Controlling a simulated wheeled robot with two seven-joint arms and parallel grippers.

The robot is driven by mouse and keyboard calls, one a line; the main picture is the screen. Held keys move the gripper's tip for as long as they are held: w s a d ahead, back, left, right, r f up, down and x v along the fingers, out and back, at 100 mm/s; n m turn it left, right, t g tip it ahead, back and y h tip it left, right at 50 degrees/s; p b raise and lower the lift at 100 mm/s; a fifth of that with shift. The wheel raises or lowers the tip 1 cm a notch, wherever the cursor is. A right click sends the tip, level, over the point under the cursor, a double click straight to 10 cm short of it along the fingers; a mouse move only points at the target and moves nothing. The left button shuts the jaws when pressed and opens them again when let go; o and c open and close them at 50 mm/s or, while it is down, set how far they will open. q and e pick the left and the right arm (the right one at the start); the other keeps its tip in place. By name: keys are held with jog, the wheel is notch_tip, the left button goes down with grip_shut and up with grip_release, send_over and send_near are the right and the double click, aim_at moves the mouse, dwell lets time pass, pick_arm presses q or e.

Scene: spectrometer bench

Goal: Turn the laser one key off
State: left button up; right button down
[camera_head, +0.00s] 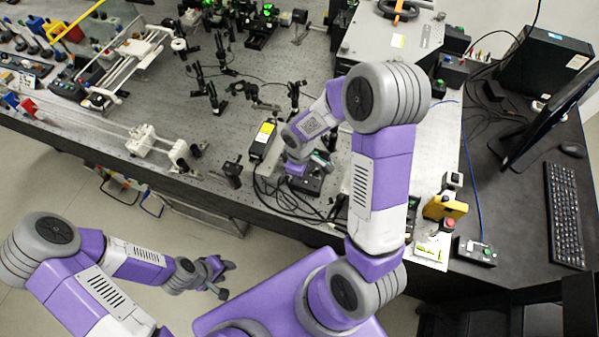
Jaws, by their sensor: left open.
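The laser key is too small to tell or is hidden by my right arm. A black control box (307,183) stands near the front edge of the optical bench. My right gripper (312,163) is low over this box, at its upper side. Its fingers are small and partly covered by the wrist, so I cannot tell whether they are open or shut or touch anything. A black laser unit with a yellow label (263,141) stands just left of it. My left gripper (221,279) is open and empty, over the floor in front of the bench.
Cables (285,200) run along the bench edge near the control box. Posts and optics (212,95) crowd the bench behind.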

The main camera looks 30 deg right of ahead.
dwell(0.4)
jog(key=c, duration=1)
grip_release()
jog(key=shift+o, duration=0.2)
jog(key=shift+r, duration=0.1)
notch_tip(320, 180, up, 8)
jog(key=shift+f+p, duration=0.25)
jog(key=shift+p, duration=0.1)
